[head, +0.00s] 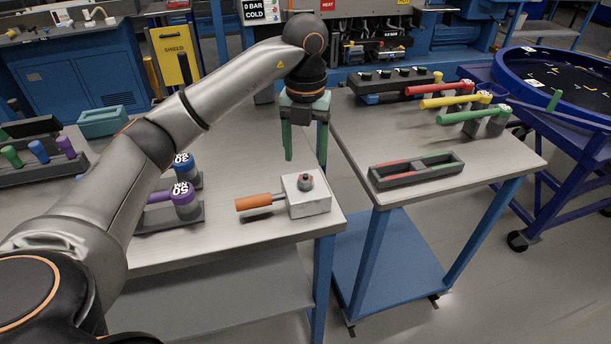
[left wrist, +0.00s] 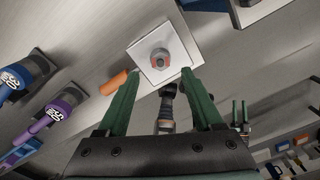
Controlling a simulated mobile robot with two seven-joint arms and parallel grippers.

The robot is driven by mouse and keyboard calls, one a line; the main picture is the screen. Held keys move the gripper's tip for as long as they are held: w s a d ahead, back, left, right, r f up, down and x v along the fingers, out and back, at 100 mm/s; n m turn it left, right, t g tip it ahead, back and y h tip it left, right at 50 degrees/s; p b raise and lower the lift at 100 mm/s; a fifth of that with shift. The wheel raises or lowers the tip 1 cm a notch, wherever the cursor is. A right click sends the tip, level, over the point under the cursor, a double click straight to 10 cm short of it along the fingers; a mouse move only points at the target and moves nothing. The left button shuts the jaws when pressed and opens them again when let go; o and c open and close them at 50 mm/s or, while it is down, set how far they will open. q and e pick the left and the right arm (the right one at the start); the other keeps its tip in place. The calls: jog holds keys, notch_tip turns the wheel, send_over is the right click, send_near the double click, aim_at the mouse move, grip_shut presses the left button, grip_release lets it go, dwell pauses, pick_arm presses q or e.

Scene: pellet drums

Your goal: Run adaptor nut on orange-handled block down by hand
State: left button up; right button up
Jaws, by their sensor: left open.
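The pale metal block (head: 312,206) lies on the left table near its right edge, its orange handle (head: 258,201) pointing left. The dark adaptor nut (head: 306,182) sits upright on top of the block. In the left wrist view the block (left wrist: 182,46) is seen from above, with the nut (left wrist: 160,59) in its middle and part of the handle (left wrist: 113,82) to the left. My left gripper (head: 305,159) is open and empty, its green fingers pointing down above and behind the block, apart from the nut. My right gripper is not seen.
Purple (head: 184,200) and blue (head: 183,168) tools stand in holders left of the block. A tray with red and green sections (head: 418,170) lies on the right table. Red, yellow and green-handled tools (head: 470,117) stand behind it. A gap separates the two tables.

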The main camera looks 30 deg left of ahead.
aim_at(305, 178)
pick_arm(q)
notch_tip(305, 178, down, 6)
jog(key=shift+r, duration=0.1)
jog(key=shift+c, duration=0.3)
grip_shut()
dwell(0.4)
